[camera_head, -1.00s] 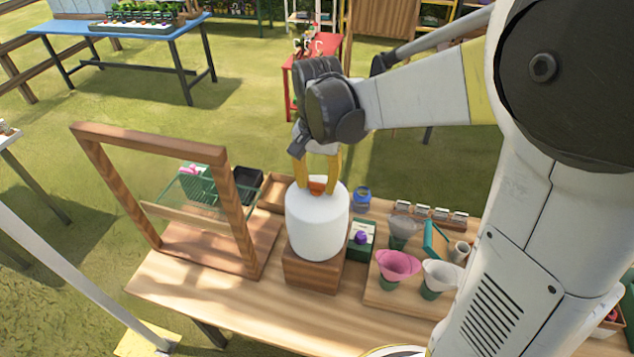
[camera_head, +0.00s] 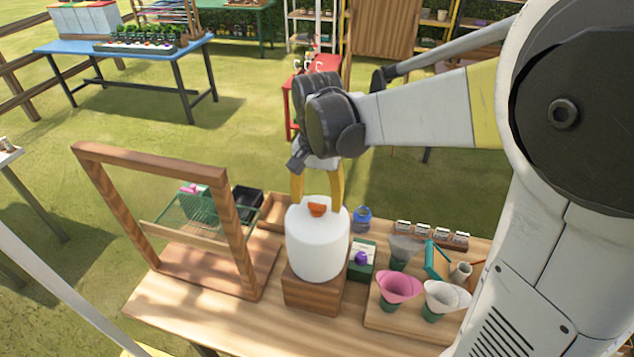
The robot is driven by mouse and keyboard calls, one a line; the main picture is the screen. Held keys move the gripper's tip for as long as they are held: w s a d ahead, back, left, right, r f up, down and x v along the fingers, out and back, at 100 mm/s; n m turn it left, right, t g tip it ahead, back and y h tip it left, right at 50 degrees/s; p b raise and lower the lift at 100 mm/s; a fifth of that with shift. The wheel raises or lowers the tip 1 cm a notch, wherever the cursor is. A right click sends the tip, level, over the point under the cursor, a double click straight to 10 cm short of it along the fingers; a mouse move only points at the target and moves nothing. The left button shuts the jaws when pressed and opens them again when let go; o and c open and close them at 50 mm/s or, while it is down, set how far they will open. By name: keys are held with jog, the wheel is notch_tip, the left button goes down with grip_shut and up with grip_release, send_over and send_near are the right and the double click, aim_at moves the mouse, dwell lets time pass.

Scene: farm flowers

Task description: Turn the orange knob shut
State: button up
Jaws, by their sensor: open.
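The orange knob (camera_head: 317,209) sits on top of a white rounded tank (camera_head: 317,245), which stands on a wooden block (camera_head: 312,291) on the wooden table (camera_head: 190,312). My gripper (camera_head: 318,206) points down from above with its two yellow fingers spread apart. One finger is on the left side of the knob and the other on its right, with a visible gap on each side. The fingertips are near the tank's top; I cannot tell if they touch it.
A wooden frame (camera_head: 236,225) stands left of the tank. A green box (camera_head: 362,262), a pink cone cup (camera_head: 398,285) and a white cone cup (camera_head: 443,299) are at the right. A blue jar (camera_head: 362,218) stands behind. The table's front left is clear.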

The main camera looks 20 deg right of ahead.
aim_at(317, 204)
notch_tip(317, 204, up, 11)
jog(key=shift+f, duration=0.15)
jog(key=shift+s+f, duration=0.1)
